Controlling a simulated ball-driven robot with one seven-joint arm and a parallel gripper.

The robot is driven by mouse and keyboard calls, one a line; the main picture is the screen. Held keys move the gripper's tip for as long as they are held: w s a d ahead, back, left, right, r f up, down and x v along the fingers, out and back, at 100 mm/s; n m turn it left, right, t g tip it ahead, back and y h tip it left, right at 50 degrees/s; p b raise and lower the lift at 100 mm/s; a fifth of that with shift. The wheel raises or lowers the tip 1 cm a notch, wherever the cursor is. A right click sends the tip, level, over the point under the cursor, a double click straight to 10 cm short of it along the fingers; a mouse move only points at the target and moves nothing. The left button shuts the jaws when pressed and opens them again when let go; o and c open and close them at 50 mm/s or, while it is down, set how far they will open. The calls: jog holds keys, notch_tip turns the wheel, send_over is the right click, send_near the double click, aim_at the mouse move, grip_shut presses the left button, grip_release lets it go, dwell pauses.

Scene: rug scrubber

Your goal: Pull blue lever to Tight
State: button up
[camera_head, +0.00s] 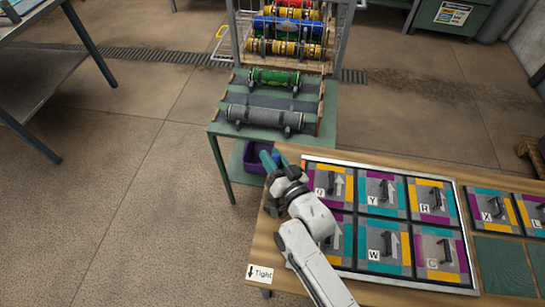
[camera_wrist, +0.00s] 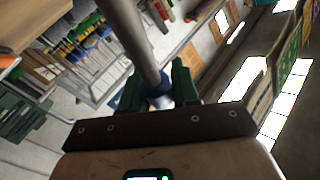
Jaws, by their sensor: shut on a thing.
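My gripper (camera_head: 268,160) is over the left back corner of the wooden table, its green fingers pointing away from the arm. In the wrist view my gripper (camera_wrist: 157,85) is shut on a grey metal rod (camera_wrist: 135,40), with a blue collar (camera_wrist: 158,102) at the rod's near end. The rod appears to be the lever; its mount is not clear. In the head view I cannot make out the lever, which my gripper and arm may hide. A white label (camera_head: 260,273) reading "Tight" with a down arrow is on the table's left front edge.
A framed board (camera_head: 357,167) of lettered coloured tiles with handles lies right of my arm. Behind stands a green stand (camera_head: 213,131) with rollers on it and a purple bin (camera_head: 254,167) below.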

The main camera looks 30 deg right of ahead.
grip_shut()
jog(key=t+b, duration=0.1)
jog(key=b, duration=0.1)
jog(key=shift+s+a+n+b, duration=0.3)
jog(key=shift+s+n+b, duration=0.05)
jog(key=shift+s+n, duration=0.05)
jog(key=shift+s+a+r+n+t+b, duration=0.4)
jog(key=shift+s+r+n+t+b, duration=0.2)
jog(key=shift+b, duration=0.6)
jog(key=shift+r, duration=0.25)
jog(key=o, duration=0.6)
grip_release()
